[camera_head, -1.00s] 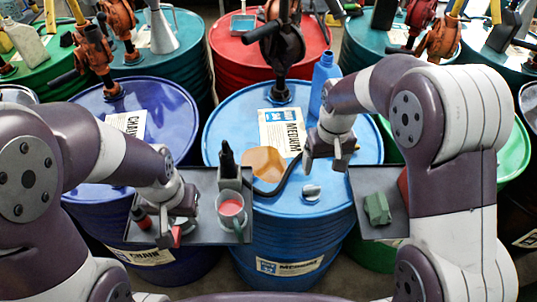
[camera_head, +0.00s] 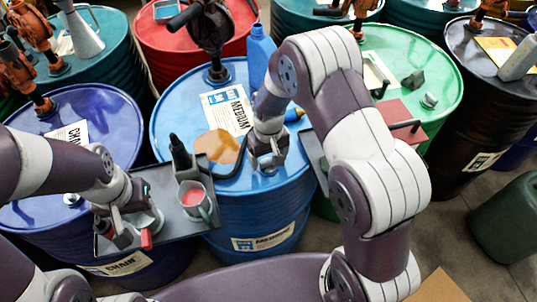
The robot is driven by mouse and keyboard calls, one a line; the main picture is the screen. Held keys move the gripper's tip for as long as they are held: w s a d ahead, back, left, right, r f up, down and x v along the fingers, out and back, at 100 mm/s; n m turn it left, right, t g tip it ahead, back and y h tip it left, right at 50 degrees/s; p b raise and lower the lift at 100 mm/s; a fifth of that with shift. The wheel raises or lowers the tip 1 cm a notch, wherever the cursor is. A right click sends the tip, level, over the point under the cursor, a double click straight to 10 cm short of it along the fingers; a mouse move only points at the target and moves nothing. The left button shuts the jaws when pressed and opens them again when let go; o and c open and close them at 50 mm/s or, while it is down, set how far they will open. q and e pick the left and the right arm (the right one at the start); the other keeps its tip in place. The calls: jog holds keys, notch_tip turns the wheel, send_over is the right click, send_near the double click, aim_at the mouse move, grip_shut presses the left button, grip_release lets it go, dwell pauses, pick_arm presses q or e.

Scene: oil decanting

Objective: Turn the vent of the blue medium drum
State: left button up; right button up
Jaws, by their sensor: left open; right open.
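The blue medium drum (camera_head: 265,215) stands in the middle, upright, with a "MEDIUM" label (camera_head: 228,111) on its lid. Its small grey vent (camera_head: 267,169) sits near the front of the lid. My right gripper (camera_head: 268,160) is open, pointing down at the vent. Its fingers partly hide the vent, and I cannot tell whether they touch it. My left gripper (camera_head: 130,234) is open over the dark tray at the left, close to small red-ended items.
A dark tray (camera_head: 160,183) holds a black bottle (camera_head: 180,153) and a mug (camera_head: 196,198). An amber oil patch (camera_head: 217,146), a pump (camera_head: 212,40) and a blue bottle (camera_head: 261,52) are on the lid.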

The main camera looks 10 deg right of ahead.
jog(key=shift+w+a, duration=0.1)
jog(key=shift+a, duration=0.1)
jog(key=shift+c, duration=1.2)
jog(key=c, duration=0.8)
